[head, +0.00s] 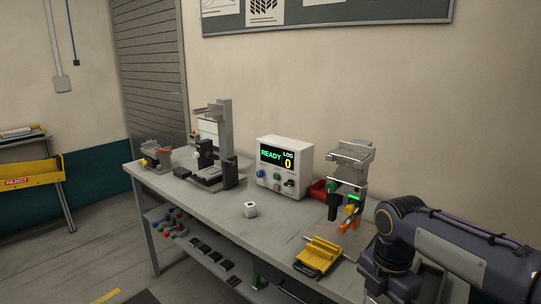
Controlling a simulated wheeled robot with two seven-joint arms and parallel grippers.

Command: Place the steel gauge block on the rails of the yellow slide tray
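A small pale cube (250,210) with a dark mark on its top sits on the bare middle of the bench. It may be the steel gauge block, but I cannot tell its material. The yellow slide tray (321,251) lies at the bench's front edge, right of the cube and apart from it. It has a dark handle at its front. My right arm (447,243) comes in from the right, close to the tray. Its gripper does not show. My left arm and gripper are not in view.
A grey fixture (351,160) with orange and yellow parts stands behind the tray. A control box (284,167) reads READY, LOG 0. A red bin (318,191) is beside it. The bench (215,208) around the cube is clear.

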